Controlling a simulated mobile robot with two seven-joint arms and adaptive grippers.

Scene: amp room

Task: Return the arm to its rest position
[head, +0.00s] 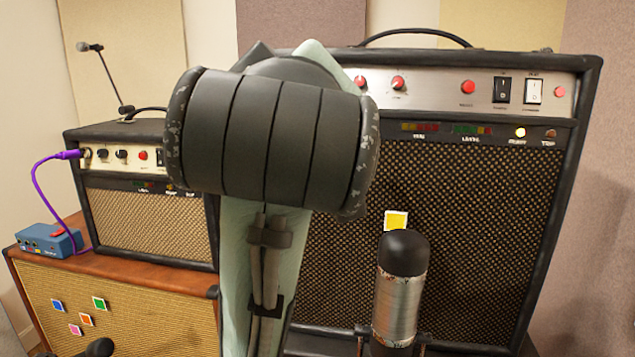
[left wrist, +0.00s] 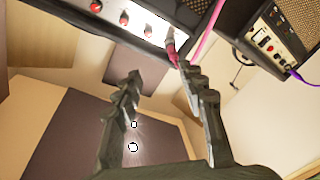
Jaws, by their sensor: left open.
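My left gripper (left wrist: 160,74) shows in the left wrist view with its two dark fingers apart and nothing between them. The right finger's tip is close to a magenta plug (left wrist: 172,48) at the end of the large amp's control panel; I cannot tell whether they touch. A pink cable (left wrist: 212,16) runs up from the plug. In the head view a big grey link of my arm (head: 268,140) fills the middle and hides part of the large amp (head: 450,210). No gripper fingers show there. My right gripper is in neither view.
A small amp (head: 150,215) with a purple plug (head: 68,155) stands at the left on a brown cabinet (head: 120,315), beside a blue pedal (head: 48,242). A microphone (head: 90,47) is behind them. Open space shows beyond the fingers in the left wrist view.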

